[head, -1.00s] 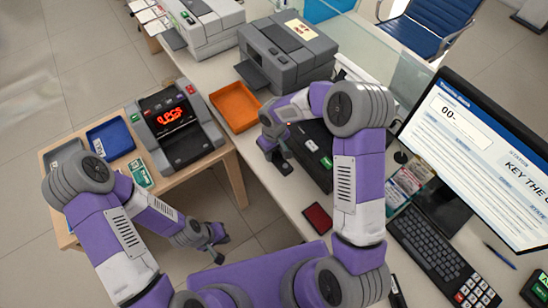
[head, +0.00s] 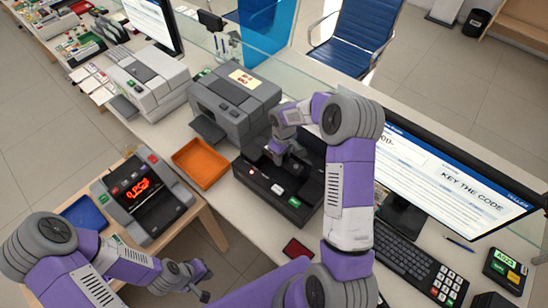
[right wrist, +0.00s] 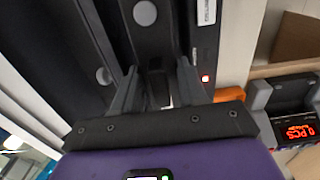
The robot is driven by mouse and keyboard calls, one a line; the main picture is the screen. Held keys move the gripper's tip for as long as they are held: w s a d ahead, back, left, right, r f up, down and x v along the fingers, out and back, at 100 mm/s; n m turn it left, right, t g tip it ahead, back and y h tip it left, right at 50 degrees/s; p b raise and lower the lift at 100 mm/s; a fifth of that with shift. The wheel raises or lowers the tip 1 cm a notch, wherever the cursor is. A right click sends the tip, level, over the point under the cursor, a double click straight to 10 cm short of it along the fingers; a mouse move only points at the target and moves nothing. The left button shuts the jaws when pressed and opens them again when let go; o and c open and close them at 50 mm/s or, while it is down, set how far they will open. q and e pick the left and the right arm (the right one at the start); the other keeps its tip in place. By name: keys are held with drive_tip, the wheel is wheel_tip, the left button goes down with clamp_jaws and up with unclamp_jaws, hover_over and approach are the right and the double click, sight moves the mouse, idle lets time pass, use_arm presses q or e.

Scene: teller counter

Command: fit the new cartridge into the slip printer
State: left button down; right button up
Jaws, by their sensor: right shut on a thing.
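The black slip printer (head: 267,192) stands on the counter in the middle of the head view, with a red light, a white part and a green button along its front. My right gripper (head: 276,151) is over its back part. In the right wrist view my right gripper (right wrist: 158,85) is shut on a dark piece, apparently the new cartridge; its outline merges with the dark printer (right wrist: 202,45). Whether it touches or sits in the printer cannot be told. My left gripper (head: 204,280) is open and empty, low beside the wooden side table.
An orange tray (head: 201,163) lies empty left of the printer. A grey machine (head: 235,100) and a glass screen stand behind. A note counter (head: 140,200) and blue tray (head: 84,216) are on the side table. A monitor (head: 450,185) and keyboard (head: 405,262) are right; a red pad (head: 298,248) is in front.

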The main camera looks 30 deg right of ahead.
drive_tip(key=shift+f+b, duration=0.3)
drive_tip(key=shift+f, duration=0.2)
drive_tip(key=shift+f+b, duration=2.2)
drive_tip(key=shift+f, duration=1.05)
drive_tip(key=o, duration=1.1)
drive_tip(key=shift+o, duration=0.4)
drive_tip(key=shift+r, duration=0.1)
drive_tip(key=shift+d, duration=0.15)
drive_tip(key=shift+r, duration=0.1)
